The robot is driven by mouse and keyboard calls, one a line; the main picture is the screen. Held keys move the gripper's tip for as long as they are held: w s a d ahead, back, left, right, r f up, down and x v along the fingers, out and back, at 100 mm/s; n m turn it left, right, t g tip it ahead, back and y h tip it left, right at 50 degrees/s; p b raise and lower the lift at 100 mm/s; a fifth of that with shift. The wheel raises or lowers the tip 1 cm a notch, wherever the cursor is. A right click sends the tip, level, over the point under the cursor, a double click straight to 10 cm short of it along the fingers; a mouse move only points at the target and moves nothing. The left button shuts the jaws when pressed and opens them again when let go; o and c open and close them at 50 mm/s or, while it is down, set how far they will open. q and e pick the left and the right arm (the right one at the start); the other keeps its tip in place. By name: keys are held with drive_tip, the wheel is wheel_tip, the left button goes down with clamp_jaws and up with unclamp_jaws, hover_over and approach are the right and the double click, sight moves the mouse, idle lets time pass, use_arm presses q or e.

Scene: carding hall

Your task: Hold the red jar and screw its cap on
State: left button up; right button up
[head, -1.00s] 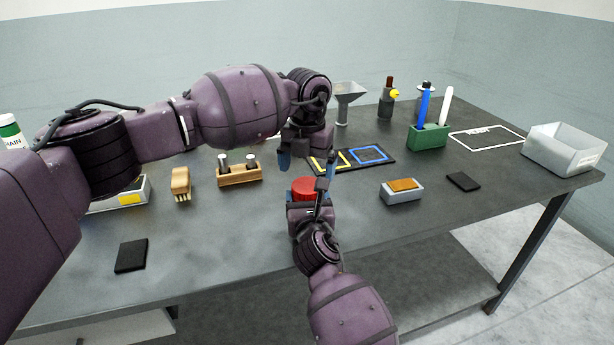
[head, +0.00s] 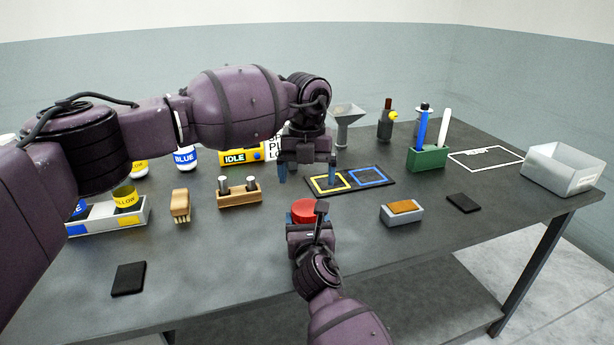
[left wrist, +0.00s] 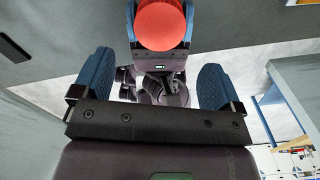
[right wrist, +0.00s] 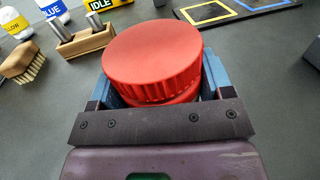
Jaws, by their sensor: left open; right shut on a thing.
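The red jar (right wrist: 165,99) is held in my right gripper (head: 308,222), which is shut on its sides. A wide red ribbed cap (right wrist: 152,55) sits on top of the jar and hides its mouth; I cannot tell how tight it is. The cap's red top also shows in the head view (head: 305,208) and at the top of the left wrist view (left wrist: 160,24). My left gripper (head: 308,175) is open and empty, behind and above the cap in the head view. Its two blue fingers are spread and apart from the cap.
A wooden block with metal pegs (head: 239,197), a brush (head: 180,205) and a tray with tins (head: 107,222) stand left. A board with yellow and blue squares (head: 350,183), a sponge dish (head: 402,214), a green holder (head: 427,158) and a grey bin (head: 562,172) lie right.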

sight(307, 207)
use_arm(q)
drive_tip(key=shift+f, duration=4)
drive_tip(key=c, duration=0.9)
drive_tip(key=shift+m, duration=1.7)
drive_tip(key=shift+c, duration=0.2)
drive_tip(key=o, duration=1)
drive_tip(key=shift+r, duration=0.1)
